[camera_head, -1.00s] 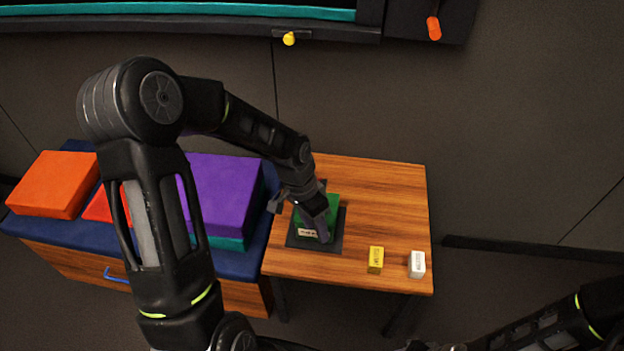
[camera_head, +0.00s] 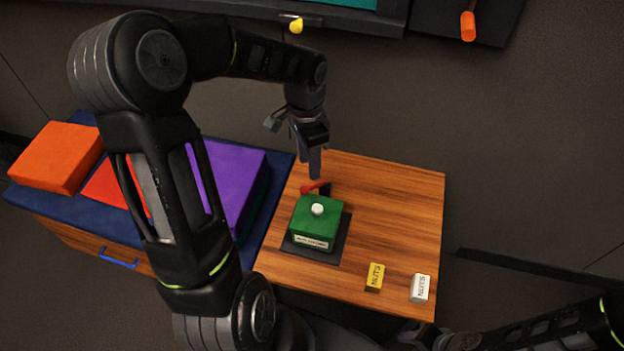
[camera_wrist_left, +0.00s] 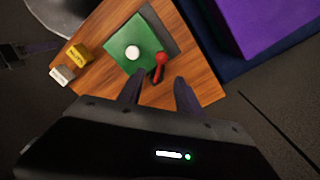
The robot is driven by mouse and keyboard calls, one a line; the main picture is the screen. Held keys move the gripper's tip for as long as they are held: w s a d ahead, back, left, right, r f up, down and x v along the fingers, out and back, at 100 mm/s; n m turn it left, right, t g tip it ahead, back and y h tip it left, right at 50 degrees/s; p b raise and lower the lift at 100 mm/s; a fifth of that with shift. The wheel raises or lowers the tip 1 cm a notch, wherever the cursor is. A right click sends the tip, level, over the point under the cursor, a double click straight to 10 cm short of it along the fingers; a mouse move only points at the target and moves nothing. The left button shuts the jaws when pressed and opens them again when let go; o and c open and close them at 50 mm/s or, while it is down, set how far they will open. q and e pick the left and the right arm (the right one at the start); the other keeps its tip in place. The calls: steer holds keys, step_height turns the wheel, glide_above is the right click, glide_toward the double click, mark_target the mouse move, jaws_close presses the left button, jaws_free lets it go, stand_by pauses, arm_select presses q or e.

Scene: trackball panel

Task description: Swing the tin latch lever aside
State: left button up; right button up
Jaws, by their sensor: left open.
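The green tin (camera_head: 318,232) with a white knob (camera_head: 317,209) on its lid sits on a dark mat (camera_head: 342,240) on the wooden table. The red latch lever (camera_head: 314,188) is at the tin's far side; it also shows in the left wrist view (camera_wrist_left: 160,66). My left gripper (camera_head: 314,172) is just above and beyond the lever, pointing down. In the left wrist view its two fingers (camera_wrist_left: 160,92) are apart and empty, with the lever just ahead of the gap. Contact is not visible. My right gripper (camera_head: 430,336) is partly seen, dark, at the bottom edge.
A yellow labelled block (camera_head: 374,277) and a white labelled block (camera_head: 420,288) stand near the table's front right.

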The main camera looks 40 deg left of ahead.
mark_target(315, 187)
arm_select(q)
steer(key=f, duration=0.5)
steer(key=f+b, duration=0.1)
steer(key=f, duration=0.1)
steer(key=shift+s+d+f, duration=0.15)
steer(key=shift+d+f, duration=0.1)
steer(key=shift+f, duration=0.15)
steer(key=shift+c, duration=0.4)
jaws_close()
